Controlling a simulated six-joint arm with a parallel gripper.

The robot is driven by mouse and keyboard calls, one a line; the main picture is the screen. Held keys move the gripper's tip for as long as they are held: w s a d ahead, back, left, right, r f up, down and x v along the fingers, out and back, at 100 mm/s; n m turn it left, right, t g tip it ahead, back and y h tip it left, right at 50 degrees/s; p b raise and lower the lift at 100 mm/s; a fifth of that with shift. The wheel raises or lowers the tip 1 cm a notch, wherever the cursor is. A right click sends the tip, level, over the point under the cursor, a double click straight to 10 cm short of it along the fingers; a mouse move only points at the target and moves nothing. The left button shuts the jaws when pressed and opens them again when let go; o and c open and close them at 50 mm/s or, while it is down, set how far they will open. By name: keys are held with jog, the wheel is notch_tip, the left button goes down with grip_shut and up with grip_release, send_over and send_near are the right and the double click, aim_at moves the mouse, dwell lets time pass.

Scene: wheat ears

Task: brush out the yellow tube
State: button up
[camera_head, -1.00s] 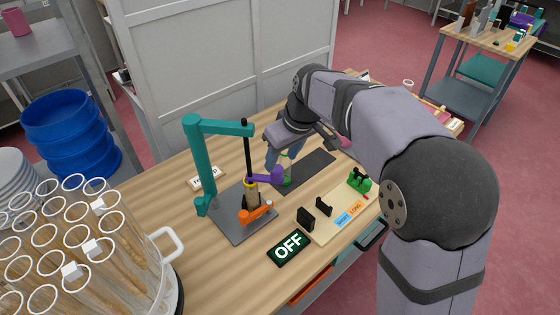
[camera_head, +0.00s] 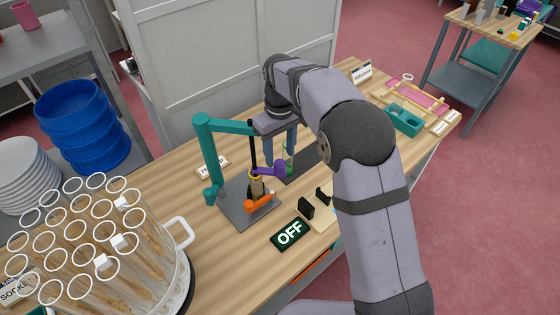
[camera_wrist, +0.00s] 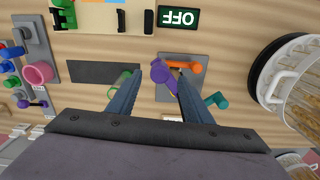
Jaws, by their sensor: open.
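A teal stand (camera_head: 208,150) on a grey plate (camera_head: 238,208) carries a black upright brush (camera_head: 253,148). Below the brush a tube with a yellow rim (camera_head: 256,180) stands between a purple clamp (camera_head: 272,170) and an orange clamp (camera_head: 262,203). My gripper (camera_head: 281,158) is open, pointing down just right of and behind the stand. In the wrist view the purple clamp (camera_wrist: 163,73) shows between my fingers, near the right one, and the orange clamp (camera_wrist: 184,65) lies beyond. A green-rimmed clear piece (camera_wrist: 121,84) shows beside the left finger; whether they touch is unclear.
A dark mat (camera_head: 297,172) lies beside the stand. An OFF sign (camera_head: 290,234) and a board with black holders (camera_head: 306,207) are in front. A round rack of tubes (camera_head: 180,268) stands at left. A teal box (camera_head: 404,121) and pink mat (camera_head: 415,96) are at right.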

aim_at(280, 163)
jog(key=shift+f+p, duration=0.8)
jog(key=shift+f, duration=1.75)
